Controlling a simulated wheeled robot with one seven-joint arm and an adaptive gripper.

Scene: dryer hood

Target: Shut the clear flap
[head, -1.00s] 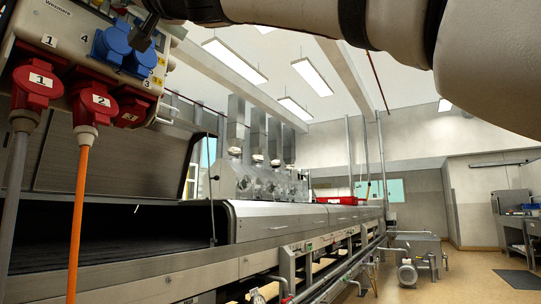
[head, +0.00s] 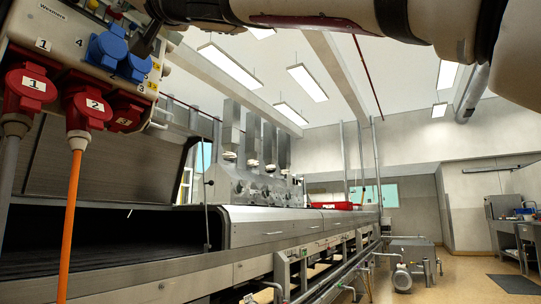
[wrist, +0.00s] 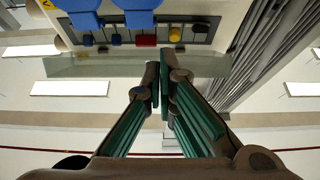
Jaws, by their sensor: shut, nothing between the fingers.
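The clear flap (wrist: 95,65) shows in the wrist view as a pale, see-through strip along the lower edge of the socket box. It stands away from a row of small coloured switches, which show uncovered. My gripper (wrist: 161,72) is shut and empty, its green-padded fingers together, overlapping the flap's middle in the picture. I cannot tell whether they touch it. In the head view my gripper (head: 147,38) is dark and beside the blue sockets at the box's upper right. The flap is hard to make out there.
The socket box (head: 70,30) carries blue sockets (head: 108,46) and red plugs (head: 30,85), with an orange cable (head: 72,200) hanging down. A long steel dryer machine (head: 270,225) with a raised hood (head: 110,150) stands behind. Open floor (head: 460,270) lies at the right.

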